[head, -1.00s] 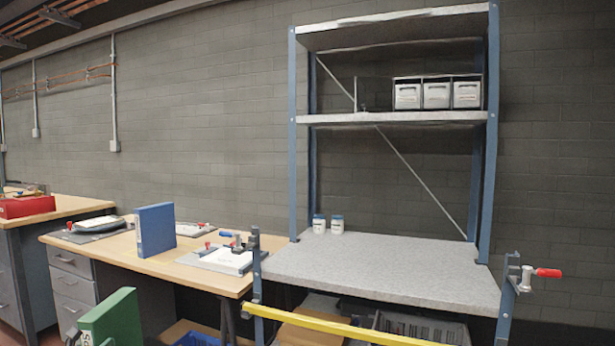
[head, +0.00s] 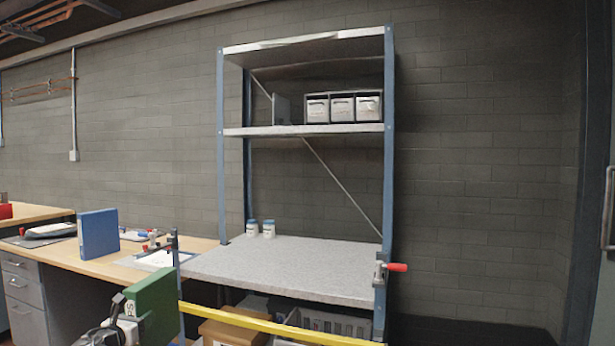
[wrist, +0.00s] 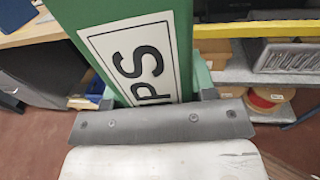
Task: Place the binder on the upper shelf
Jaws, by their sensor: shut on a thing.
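A green binder (head: 152,302) with a white spine label is in my gripper (head: 124,308), low in the head view, in front of the desk and left of the rack. In the wrist view the green binder (wrist: 185,20) fills the upper middle, and my gripper (wrist: 160,122) is shut on it. The shelf rack has an upper shelf board (head: 270,131) with three grey-white boxes (head: 342,107) on its right part. A thin upright plate (head: 281,109) stands left of the boxes. The board's left part looks bare. A top board (head: 300,41) is above.
A blue binder (head: 98,235) stands on the wooden desk. Two jars (head: 260,229) stand on the grey lower worktop (head: 290,268), otherwise clear. A yellow bar (head: 260,324) runs across the rack's front. A red-handled clamp (head: 396,267) sticks out at the right post.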

